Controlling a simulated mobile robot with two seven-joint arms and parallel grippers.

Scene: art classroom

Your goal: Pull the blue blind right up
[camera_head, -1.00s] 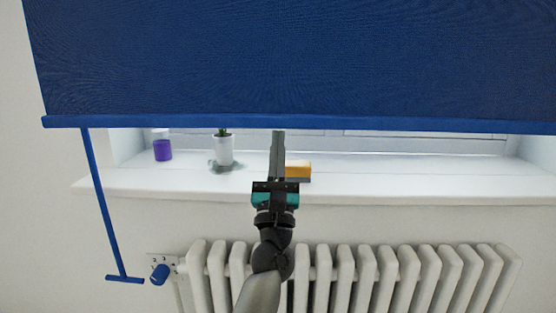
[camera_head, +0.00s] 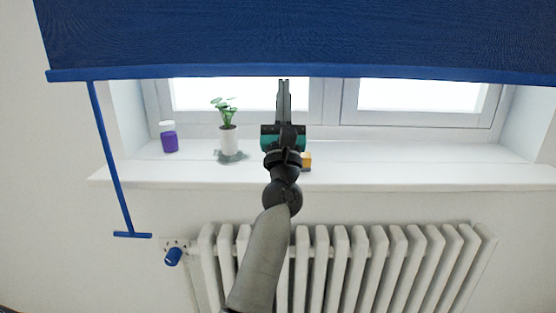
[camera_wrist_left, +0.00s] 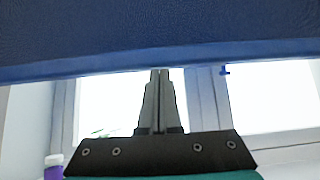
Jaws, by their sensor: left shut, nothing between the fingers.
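The blue blind (camera_head: 300,38) hangs across the upper part of the head view, its bottom bar (camera_head: 200,72) level above the sill. A blue cord or strap with a T-shaped end (camera_head: 112,160) hangs from the bar's left part. My left gripper (camera_head: 284,82) points up with its fingers shut and empty, the tips at the bar's lower edge near the middle. In the left wrist view the shut fingers (camera_wrist_left: 160,72) reach the lower edge of the blind (camera_wrist_left: 160,35). I cannot tell whether they touch it. My right gripper is not in view.
On the white window sill (camera_head: 400,175) stand a purple-and-white jar (camera_head: 169,137), a potted plant (camera_head: 229,138) and a yellow block (camera_head: 306,161), partly behind my gripper. A white radiator (camera_head: 400,265) with a blue knob (camera_head: 173,257) is below. The sill's right side is clear.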

